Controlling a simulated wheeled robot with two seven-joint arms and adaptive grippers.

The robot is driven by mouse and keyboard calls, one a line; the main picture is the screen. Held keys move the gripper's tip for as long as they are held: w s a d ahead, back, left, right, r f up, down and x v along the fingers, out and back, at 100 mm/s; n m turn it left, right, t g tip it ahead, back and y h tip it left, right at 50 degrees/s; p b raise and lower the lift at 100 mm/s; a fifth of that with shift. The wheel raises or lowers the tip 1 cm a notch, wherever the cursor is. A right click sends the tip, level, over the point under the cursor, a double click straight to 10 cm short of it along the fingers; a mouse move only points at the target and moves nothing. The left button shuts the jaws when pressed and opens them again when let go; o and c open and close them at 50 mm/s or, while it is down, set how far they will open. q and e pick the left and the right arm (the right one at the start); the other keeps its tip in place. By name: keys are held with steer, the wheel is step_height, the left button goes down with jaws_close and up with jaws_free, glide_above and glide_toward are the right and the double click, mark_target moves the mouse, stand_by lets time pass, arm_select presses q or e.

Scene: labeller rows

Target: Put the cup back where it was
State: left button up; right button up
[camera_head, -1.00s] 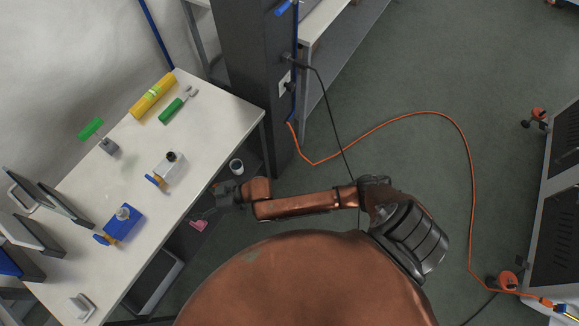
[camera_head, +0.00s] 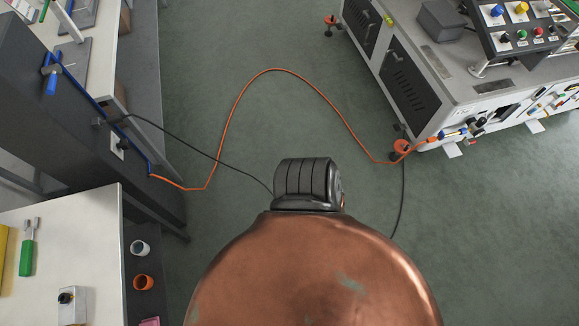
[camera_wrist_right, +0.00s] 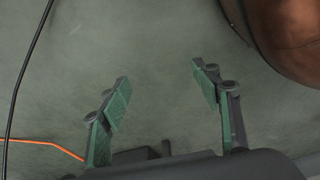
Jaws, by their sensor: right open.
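In the head view, two cups stand on the dark lower shelf (camera_head: 131,308) beside the pale table: a white cup (camera_head: 140,247) and, just in front of it, an orange cup (camera_head: 143,282). I cannot tell which of them the task means. My right gripper (camera_wrist_right: 162,80) shows only in the right wrist view. Its two green-padded fingers are apart with nothing between them, above bare floor and away from both cups. My left gripper is in neither view.
An orange cable (camera_head: 240,95) and a black cable cross the open floor. A grey machine (camera_head: 440,80) stands at right.

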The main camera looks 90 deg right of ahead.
steer(key=s+f+g, duration=0.2)
steer(key=s+g, duration=0.1)
steer(key=s, duration=1.7)
steer(key=shift+s+d+f+m+h, duration=0.2)
steer(key=shift+d+m+h, duration=0.1)
steer(key=shift+m, duration=0.1)
arm_select(q)
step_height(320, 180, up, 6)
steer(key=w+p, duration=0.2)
steer(key=p, duration=0.4)
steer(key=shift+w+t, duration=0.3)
arm_select(e)
step_height(320, 180, up, 6)
steer(key=w, duration=0.2)
steer(key=shift+w, duration=0.4)
